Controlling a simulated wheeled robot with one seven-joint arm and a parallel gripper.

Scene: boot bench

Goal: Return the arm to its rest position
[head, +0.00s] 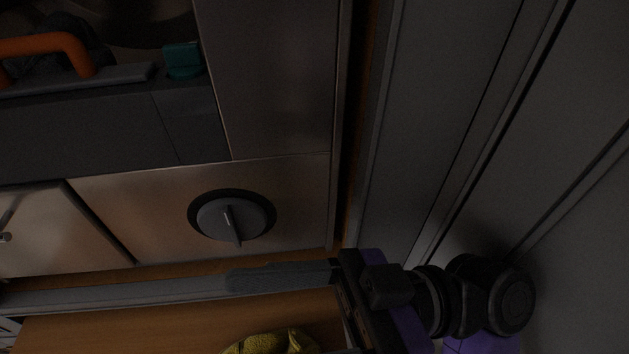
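My gripper (342,285) is at the lower middle right of the head view, with a dark body and purple parts, and my black wrist joints run to the right of it. A long, dark grey, rounded piece (280,277) extends left from the gripper's upper end, in front of the cabinet's lower edge. I cannot tell whether it is a held thing or part of the gripper. The lower part of the gripper is cut off by the frame edge, and its opening is not clear.
A metal-faced unit with a round dark knob (233,217) stands at the left. An orange handle (50,45) and a teal block (183,60) are at its upper left. A yellow cloth-like thing (272,343) lies on the wooden surface (130,334). Grey panels (440,110) rise at the right, close to my wrist.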

